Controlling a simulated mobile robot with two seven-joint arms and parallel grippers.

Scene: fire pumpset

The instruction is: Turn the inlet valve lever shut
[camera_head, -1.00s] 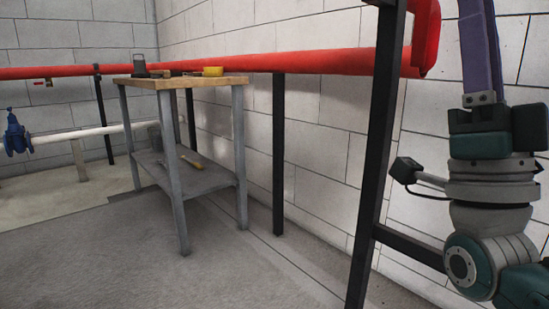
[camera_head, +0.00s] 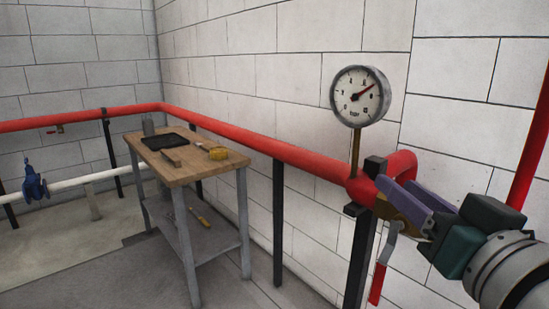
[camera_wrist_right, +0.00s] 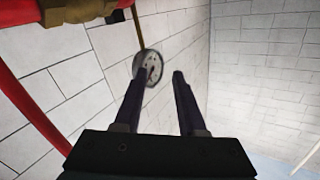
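A brass valve (camera_head: 403,212) sits on the red pipe at the right, below a pressure gauge. Its lever (camera_head: 383,266), grey with a red grip, hangs down with a slight tilt. My right gripper (camera_head: 398,184) has two purple fingers and overlaps the valve from the upper right, above the lever. In the right wrist view my fingers (camera_wrist_right: 158,74) stand apart with nothing held between them. A brass fitting (camera_wrist_right: 72,12) shows at the top of that view, clear of the fingers. I cannot make out the lever there. My left gripper is out of view.
The round gauge (camera_head: 360,97) stands on a brass stem close to my fingers. A red pipe (camera_head: 290,154) runs along the wall on black posts (camera_head: 279,225). A workbench (camera_head: 195,165) with tools stands left. A blue valve (camera_head: 33,180) is farther left. The floor ahead is partly clear.

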